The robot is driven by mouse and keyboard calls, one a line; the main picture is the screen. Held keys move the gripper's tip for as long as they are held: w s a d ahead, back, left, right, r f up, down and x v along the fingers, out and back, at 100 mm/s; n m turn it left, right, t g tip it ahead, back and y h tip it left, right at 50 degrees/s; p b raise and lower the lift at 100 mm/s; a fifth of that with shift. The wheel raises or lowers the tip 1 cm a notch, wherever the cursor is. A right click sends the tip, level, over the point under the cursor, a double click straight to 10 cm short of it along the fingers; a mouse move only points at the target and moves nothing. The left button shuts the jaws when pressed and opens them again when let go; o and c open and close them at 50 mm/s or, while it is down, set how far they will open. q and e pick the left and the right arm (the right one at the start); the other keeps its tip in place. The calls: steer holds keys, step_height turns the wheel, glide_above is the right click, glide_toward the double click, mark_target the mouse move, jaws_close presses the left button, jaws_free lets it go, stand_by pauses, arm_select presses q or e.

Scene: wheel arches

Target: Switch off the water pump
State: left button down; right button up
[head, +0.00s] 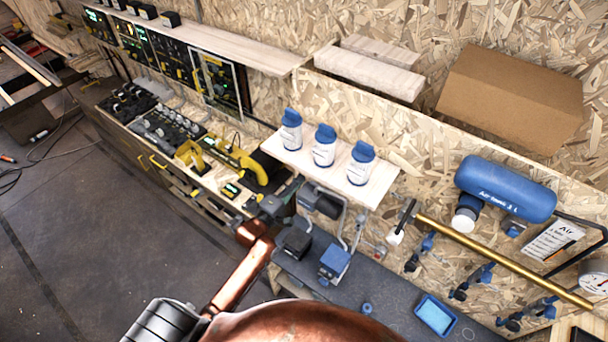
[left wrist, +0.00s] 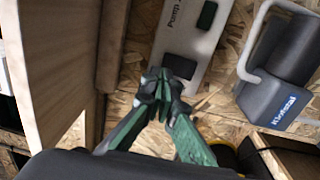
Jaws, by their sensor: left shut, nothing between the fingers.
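In the left wrist view a light grey plate (left wrist: 190,42) marked "Pump" is fixed to the chipboard wall. It carries a dark green block (left wrist: 207,15) near its top and a darker block (left wrist: 180,66) near its lower end, which look like switch parts. My left gripper (left wrist: 160,84) is shut and empty, its green-padded fingertips together just at the plate's lower end, close to the darker block. I cannot tell whether they touch. In the head view my left gripper (head: 270,206) is below the bottle shelf, and the plate is hidden there. My right gripper is out of view.
A dark device with a grey pipe (left wrist: 275,90) is right of the plate. A wooden board (left wrist: 70,60) stands close on the left. In the head view a shelf (head: 295,160) with three bottles overhangs the gripper, and a blue air tank (head: 505,188) hangs on the right.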

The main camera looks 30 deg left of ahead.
arm_select(q)
steer(key=s+a+b, duration=0.1)
steer(key=s, duration=0.6)
steer(key=shift+s+r, duration=0.25)
steer(key=shift+s, duration=0.1)
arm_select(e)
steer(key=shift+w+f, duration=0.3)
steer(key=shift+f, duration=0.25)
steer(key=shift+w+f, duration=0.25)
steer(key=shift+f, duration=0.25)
arm_select(q)
steer(key=shift+a, duration=0.1)
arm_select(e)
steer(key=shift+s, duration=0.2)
